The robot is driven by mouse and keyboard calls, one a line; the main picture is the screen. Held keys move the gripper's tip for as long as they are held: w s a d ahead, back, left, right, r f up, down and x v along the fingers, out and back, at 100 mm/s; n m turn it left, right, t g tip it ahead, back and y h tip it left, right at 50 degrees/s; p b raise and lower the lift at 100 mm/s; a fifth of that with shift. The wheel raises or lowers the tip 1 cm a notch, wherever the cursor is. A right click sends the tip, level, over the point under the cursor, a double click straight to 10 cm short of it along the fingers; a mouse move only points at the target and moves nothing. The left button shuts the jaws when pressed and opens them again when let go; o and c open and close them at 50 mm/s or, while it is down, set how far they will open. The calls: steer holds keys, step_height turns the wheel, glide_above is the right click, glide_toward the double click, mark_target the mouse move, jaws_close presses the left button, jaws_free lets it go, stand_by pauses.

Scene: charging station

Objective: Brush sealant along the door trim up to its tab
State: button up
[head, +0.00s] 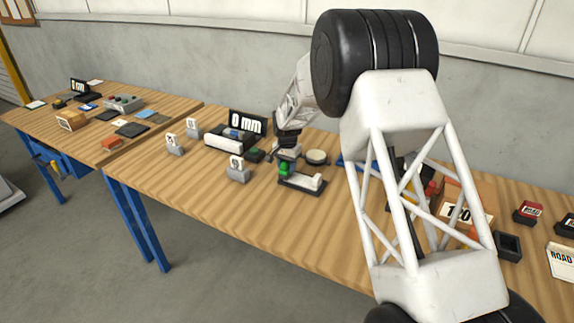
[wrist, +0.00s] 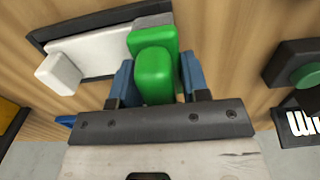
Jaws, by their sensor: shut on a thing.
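My gripper (wrist: 157,72) has its two blue fingers on either side of a green block-shaped piece (wrist: 154,78), likely the sealant brush, and is shut on it. The piece's lower end is hidden. A white bar (wrist: 90,52), likely the door trim, lies in a dark tray (wrist: 38,38) just beyond the fingers. A raised white block, likely the tab (wrist: 58,74), stands at its left end. In the head view the green piece (head: 285,167) is at the left end of the white bar (head: 305,181). I cannot tell whether the green piece touches the bar.
A round pale-topped item (head: 317,157) stands close behind the tray. Numbered grey blocks (head: 238,170) and a "0 mm" display (head: 248,122) are to the left. An orange box (head: 466,199) and small dark containers (head: 508,246) are at the right. The front wood strip is clear.

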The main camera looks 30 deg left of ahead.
steer(key=shift+d, duration=0.15)
steer(key=shift+d+r, duration=0.15)
steer(key=shift+d, duration=1.85)
steer(key=shift+d, duration=0.15)
steer(key=shift+d, duration=2.05)
steer(key=shift+f, duration=0.2)
steer(key=shift+a+r, duration=0.1)
steer(key=shift+a, duration=2.05)
